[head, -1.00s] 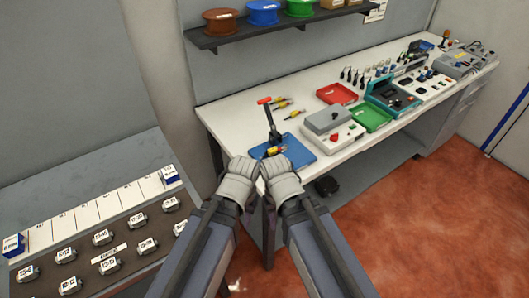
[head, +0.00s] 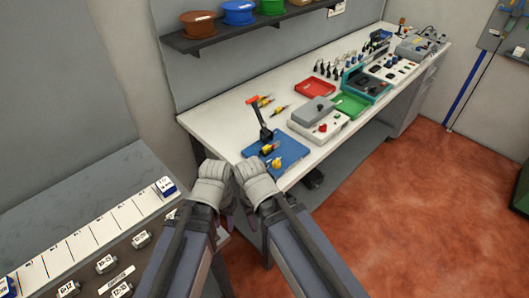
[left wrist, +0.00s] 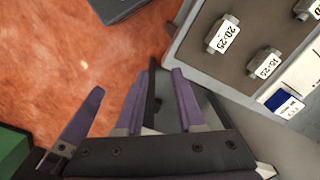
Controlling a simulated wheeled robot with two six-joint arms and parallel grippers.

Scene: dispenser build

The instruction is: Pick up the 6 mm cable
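I cannot make out the 6 mm cable. The sectioned white strip (head: 92,238) lies on the dark stand at the left in the head view, with fine labels too small to read. My left gripper (head: 226,204) hangs in front of the workbench, right of the strip. In the left wrist view, the left gripper (left wrist: 160,85) has purple fingers with a gap between them and nothing held. My right gripper (head: 249,209) is close beside the left one in the head view, its fingertips mostly hidden by its own hand.
Labelled grey blocks (head: 106,264) and a blue-and-white box (head: 166,187) stand on the left stand. The white workbench (head: 222,128) carries a blue plate (head: 290,156), a red tray (head: 314,89) and a green tray (head: 352,104). Spools (head: 239,12) sit on a shelf. Red floor is open at right.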

